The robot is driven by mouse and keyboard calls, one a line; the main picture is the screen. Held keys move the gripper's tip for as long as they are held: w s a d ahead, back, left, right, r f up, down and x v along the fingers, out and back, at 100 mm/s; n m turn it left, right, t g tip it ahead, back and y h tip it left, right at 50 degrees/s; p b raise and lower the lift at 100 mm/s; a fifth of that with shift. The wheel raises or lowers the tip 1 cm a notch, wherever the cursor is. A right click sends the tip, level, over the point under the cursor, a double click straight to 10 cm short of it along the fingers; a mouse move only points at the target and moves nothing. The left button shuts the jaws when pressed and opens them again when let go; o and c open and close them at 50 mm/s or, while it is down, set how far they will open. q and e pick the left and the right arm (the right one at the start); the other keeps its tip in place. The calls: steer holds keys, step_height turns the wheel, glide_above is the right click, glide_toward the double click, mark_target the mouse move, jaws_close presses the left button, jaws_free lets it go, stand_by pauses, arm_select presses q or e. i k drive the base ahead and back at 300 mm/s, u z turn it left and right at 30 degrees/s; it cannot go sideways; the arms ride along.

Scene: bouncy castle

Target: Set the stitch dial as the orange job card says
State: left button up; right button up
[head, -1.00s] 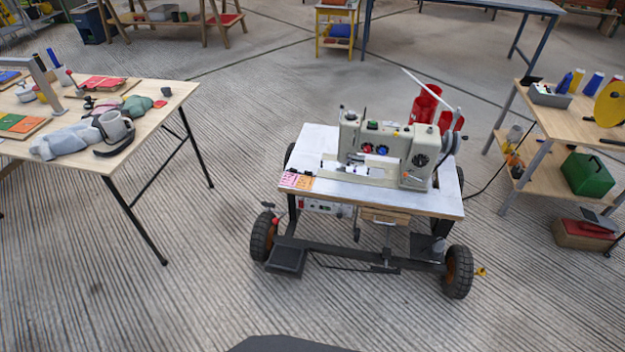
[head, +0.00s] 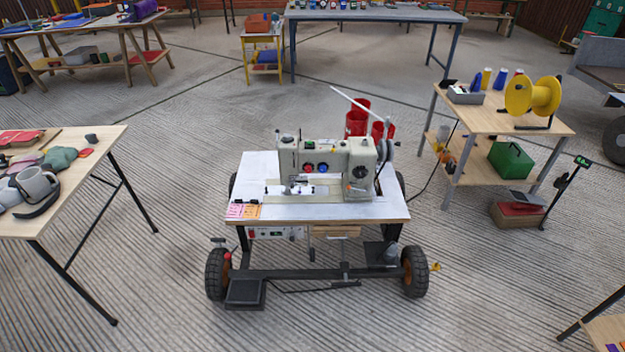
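A cream sewing machine (head: 345,165) stands on a white-topped wheeled table (head: 385,208) in the middle of the head view. Its front carries several small knobs, among them a red one (head: 309,169), a blue one (head: 322,168) and a dark round dial (head: 360,171) on the right-hand pillar. I cannot tell any dial's setting from here. An orange card (head: 246,211) lies at the table's front left corner beside a pink card (head: 233,210). Their writing is too small to read. Neither of my grippers shows.
A wooden cart (head: 480,120) with a yellow spool (head: 532,95) is at right. The floor in front of the machine is clear.

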mark_target(361, 173)
steer(key=u, duration=0.55)
steer(key=k, duration=0.25)
steer(key=z, duration=1.9)
steer(key=i, duration=2.1)
steer(key=u, duration=0.7)
